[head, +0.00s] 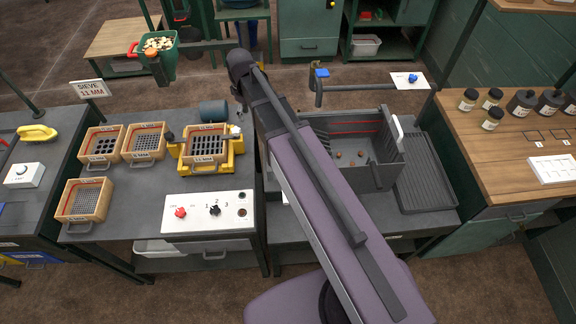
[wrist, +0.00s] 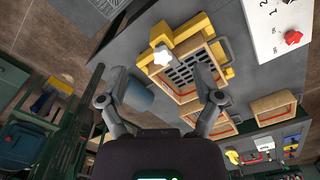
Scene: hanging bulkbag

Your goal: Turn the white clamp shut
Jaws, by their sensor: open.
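The white clamp (wrist: 161,55) is a star-shaped knob at the edge of the yellow sieve holder (wrist: 189,29) in the wrist view. In the head view the white clamp (head: 235,131) shows small at the right back corner of the yellow holder (head: 238,146). A wooden-framed sieve (head: 205,151) sits in the holder. My gripper (wrist: 163,76) is open, its two fingers spread wide. The clamp appears between and beyond the fingertips in the wrist view, with no visible contact. In the head view my arm hides much of the gripper.
A blue-grey cylinder (head: 213,111) stands behind the sieve holder. Spare wooden sieves (head: 83,201) lie to the left. A white control panel (head: 209,212) with red and black knobs is in front. A grey bin (head: 375,179) stands to the right, beyond my arm.

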